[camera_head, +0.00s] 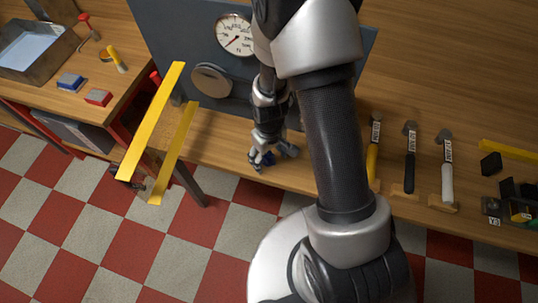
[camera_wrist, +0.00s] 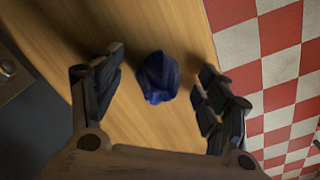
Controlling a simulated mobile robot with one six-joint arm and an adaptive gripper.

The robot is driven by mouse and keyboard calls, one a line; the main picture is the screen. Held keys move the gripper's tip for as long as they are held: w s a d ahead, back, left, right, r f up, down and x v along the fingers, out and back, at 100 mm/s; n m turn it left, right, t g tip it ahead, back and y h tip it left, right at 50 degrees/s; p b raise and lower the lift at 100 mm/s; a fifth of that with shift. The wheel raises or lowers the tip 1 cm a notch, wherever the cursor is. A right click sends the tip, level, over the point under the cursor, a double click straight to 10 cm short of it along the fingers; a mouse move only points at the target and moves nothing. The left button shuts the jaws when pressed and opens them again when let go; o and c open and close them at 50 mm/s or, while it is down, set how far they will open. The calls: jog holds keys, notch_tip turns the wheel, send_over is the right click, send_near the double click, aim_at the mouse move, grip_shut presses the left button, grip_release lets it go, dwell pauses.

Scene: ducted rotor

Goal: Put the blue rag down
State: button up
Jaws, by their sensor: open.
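The blue rag (camera_wrist: 156,78) lies crumpled on the wooden bench top (camera_wrist: 128,125), near its front edge. In the wrist view it sits between the two fingers of my gripper (camera_wrist: 155,85), with a gap on each side. My gripper is open and does not hold the rag. In the head view my gripper (camera_head: 272,157) is low over the front edge of the bench, and only a bit of the blue rag (camera_head: 268,158) shows, mostly hidden by the fingers.
A grey panel with a gauge (camera_head: 235,36) stands behind my gripper. Yellow rails (camera_head: 152,122) jut out at left. A tray (camera_head: 34,48) and small blue and red blocks (camera_head: 98,97) lie on the left bench. Checkered floor lies in front.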

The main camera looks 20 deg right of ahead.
notch_tip(320, 180, up, 12)
jog(key=p, duration=0.4)
notch_tip(320, 180, up, 10)
jog(key=f+t, duration=0.1)
send_over(269, 154)
jog(key=s+r+m+t, duration=0.3)
jog(key=s+r, duration=1.1)
jog(key=r, duration=0.2)
jog(key=shift+s+r+t, duration=0.2)
jog(key=shift+s+t, duration=0.1)
jog(key=shift+s, duration=0.05)
jog(key=shift+f, duration=0.2)
